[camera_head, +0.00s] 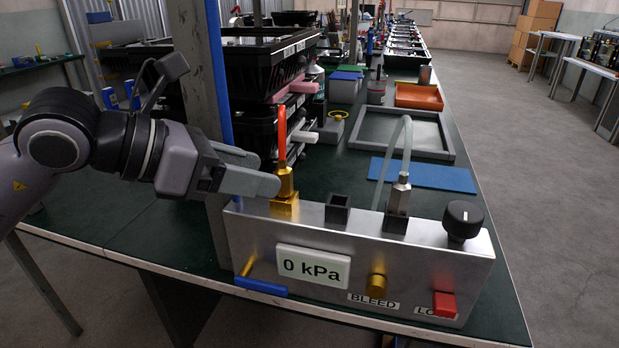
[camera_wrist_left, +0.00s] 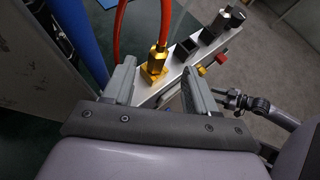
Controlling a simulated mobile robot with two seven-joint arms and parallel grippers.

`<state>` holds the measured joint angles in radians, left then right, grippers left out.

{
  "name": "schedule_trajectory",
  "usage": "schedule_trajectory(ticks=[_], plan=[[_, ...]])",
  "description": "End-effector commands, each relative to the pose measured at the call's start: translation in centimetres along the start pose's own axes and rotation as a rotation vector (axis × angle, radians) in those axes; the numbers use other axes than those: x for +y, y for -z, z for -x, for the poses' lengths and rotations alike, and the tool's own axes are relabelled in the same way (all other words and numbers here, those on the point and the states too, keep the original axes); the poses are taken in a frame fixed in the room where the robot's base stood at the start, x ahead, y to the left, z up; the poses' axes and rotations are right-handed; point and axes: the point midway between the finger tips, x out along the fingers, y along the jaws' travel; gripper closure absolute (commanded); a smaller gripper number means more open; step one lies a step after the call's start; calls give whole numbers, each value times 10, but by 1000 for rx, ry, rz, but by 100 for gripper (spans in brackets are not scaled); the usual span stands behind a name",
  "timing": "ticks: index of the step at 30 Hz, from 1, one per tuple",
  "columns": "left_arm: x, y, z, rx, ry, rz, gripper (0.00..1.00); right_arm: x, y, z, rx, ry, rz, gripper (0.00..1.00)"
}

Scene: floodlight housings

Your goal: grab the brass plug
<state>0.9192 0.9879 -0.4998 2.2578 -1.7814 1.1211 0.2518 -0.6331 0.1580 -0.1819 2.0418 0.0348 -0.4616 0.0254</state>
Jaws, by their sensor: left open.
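The brass plug (camera_head: 286,183) stands upright in a gold square socket block at the left end of the steel test box (camera_head: 375,258). A red-orange tube rises from its top. My left gripper (camera_head: 268,172) reaches in from the left at the plug's height, with its fingers apart. In the left wrist view, the brass plug (camera_wrist_left: 159,59) shows between and just beyond the open fingertips (camera_wrist_left: 158,70), touching neither as far as I can see. In the head view the near fingertip overlaps the plug's left edge.
An empty dark socket (camera_head: 337,209) and a steel plug (camera_head: 399,197) with a clear tube stand on the box, right of the brass plug. A black knob (camera_head: 462,220) is at the right end. Black crates (camera_head: 262,65) and a post stand behind the gripper.

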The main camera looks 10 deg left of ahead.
Motion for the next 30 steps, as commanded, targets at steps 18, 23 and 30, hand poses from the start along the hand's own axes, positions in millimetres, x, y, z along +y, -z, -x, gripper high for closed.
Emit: schedule_trajectory(ticks=[18,23,30], plan=[[2,4,-51,3,-14,-9,43,-4,1,1,-1,3,-10,57],[3,4,-67,4,-16,-9,43,-4,0,1,-3,4,-10,57],[4,4,-70,3,-17,-11,43,-4,0,2,-3,4,-10,57]])
